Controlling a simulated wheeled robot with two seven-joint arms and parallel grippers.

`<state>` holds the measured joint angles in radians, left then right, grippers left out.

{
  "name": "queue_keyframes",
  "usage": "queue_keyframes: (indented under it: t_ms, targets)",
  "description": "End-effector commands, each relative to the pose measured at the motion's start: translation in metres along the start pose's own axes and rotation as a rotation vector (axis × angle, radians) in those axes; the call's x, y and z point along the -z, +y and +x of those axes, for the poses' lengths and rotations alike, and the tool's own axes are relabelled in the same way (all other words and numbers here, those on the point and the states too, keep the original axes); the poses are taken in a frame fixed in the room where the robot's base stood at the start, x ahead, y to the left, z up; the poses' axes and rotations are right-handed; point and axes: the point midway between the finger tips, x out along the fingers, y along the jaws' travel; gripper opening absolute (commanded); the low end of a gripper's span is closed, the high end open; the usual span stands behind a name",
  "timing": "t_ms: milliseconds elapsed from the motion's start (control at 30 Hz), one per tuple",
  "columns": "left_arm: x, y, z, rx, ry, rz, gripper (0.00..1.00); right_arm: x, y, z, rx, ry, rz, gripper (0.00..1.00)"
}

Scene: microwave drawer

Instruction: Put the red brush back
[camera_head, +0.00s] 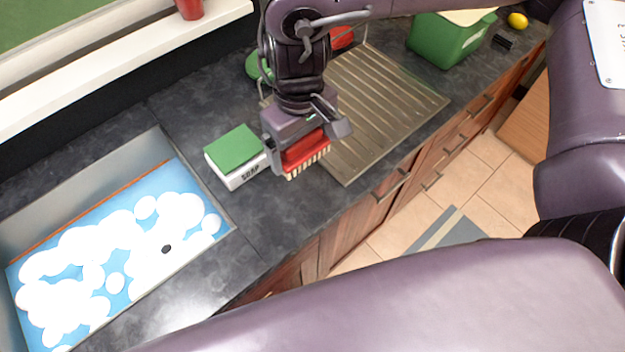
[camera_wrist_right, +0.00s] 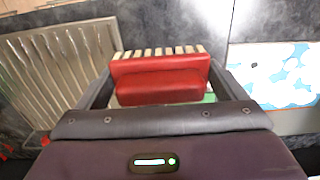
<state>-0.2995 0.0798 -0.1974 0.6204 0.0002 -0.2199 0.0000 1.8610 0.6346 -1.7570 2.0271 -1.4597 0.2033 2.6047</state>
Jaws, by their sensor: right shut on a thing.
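My right gripper (camera_head: 305,142) is shut on the red brush (camera_head: 306,153) above the dark counter, just right of the soap holder. The brush's pale bristles point down and toward the front of the counter. In the right wrist view the red brush (camera_wrist_right: 160,84) sits between the two fingers of the gripper (camera_wrist_right: 162,92), with its bristles along the far edge. The white soap holder (camera_head: 230,172) stands on the counter with a green sponge (camera_head: 233,145) on top. My left gripper is not in view.
A sink (camera_head: 150,150) with blue water and white foam lies at left. A ribbed draining board (camera_head: 400,98) lies right of the gripper. A green bin (camera_head: 445,42), a lemon (camera_head: 517,20) and a small black object (camera_head: 502,42) are at the back right. A red cup (camera_head: 189,8) stands on the windowsill.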

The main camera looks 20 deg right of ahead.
Motion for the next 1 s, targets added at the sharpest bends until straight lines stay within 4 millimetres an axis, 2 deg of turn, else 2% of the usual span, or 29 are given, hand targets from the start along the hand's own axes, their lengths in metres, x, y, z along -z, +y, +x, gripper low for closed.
queue_keyframes:
  t_ms: [33,100,400,500,667,867,1000]
  targets:
    - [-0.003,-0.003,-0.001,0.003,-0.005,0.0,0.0,-0.002,0.0,0.015,0.004,-0.009,0.002,0.72]
    - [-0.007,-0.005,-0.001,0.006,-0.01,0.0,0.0,-0.001,0.0,0.033,0.004,-0.008,0.003,0.72]
    - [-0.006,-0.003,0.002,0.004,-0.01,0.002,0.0,-0.001,-0.001,0.103,0.003,-0.005,0.004,0.72]
    - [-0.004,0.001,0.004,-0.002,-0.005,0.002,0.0,-0.001,0.0,0.117,0.002,-0.003,0.003,0.72]
    - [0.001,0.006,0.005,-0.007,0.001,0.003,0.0,0.0,0.0,0.128,0.002,-0.002,0.003,0.72]
    - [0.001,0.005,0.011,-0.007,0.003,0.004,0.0,-0.001,0.0,0.156,0.002,-0.003,0.004,0.72]
    - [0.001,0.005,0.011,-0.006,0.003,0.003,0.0,0.0,0.0,0.161,0.001,0.0,0.003,0.72]
